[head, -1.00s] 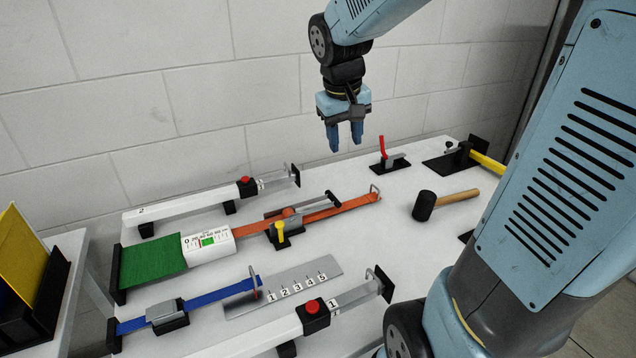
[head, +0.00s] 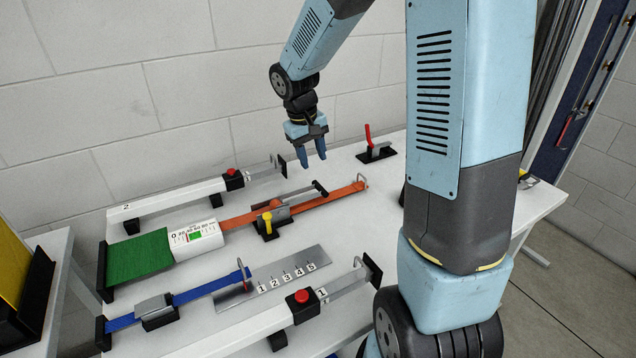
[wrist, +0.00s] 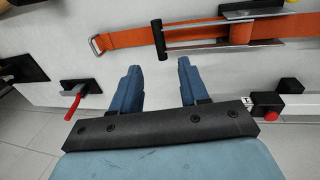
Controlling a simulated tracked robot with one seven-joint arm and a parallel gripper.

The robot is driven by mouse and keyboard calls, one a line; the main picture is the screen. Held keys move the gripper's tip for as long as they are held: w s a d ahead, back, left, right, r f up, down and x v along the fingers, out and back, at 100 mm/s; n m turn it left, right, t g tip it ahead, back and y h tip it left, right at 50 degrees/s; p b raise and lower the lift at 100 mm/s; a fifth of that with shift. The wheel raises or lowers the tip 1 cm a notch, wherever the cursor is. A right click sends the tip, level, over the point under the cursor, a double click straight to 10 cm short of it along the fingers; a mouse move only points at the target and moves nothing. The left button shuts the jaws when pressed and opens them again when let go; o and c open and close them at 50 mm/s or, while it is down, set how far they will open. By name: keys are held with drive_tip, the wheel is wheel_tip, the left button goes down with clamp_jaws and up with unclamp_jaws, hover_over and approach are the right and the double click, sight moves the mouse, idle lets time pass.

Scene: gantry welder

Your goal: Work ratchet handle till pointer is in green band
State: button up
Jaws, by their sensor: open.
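The ratchet (head: 276,215) sits on an orange strap (head: 330,199) on the white table, with a yellow lever on its near side. Its handle ends in a black grip (head: 320,188) at the right; the black grip also shows in the wrist view (wrist: 158,39). A white gauge (head: 194,238) with a scale and a green band joins the strap to green webbing; its pointer is too small to read. My gripper (head: 314,156) is open and empty, pointing down above the table behind the handle. In the wrist view the fingers (wrist: 160,78) are apart, short of the grip.
A white bar marked 2 with a red button (head: 235,178) lies behind the ratchet. A bar marked 1 with a red button (head: 300,297) lies in front. A blue strap (head: 212,287) and numbered plate (head: 285,272) lie between. A red-handled clamp (head: 370,138) stands at the back right.

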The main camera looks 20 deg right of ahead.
sight(319, 186)
drive_tip(key=f, duration=0.3)
drive_tip(key=d+f, duration=0.1)
drive_tip(key=f, duration=0.5)
drive_tip(key=shift+w+d+f, duration=0.2)
drive_tip(key=shift+d, duration=0.2)
clamp_jaws()
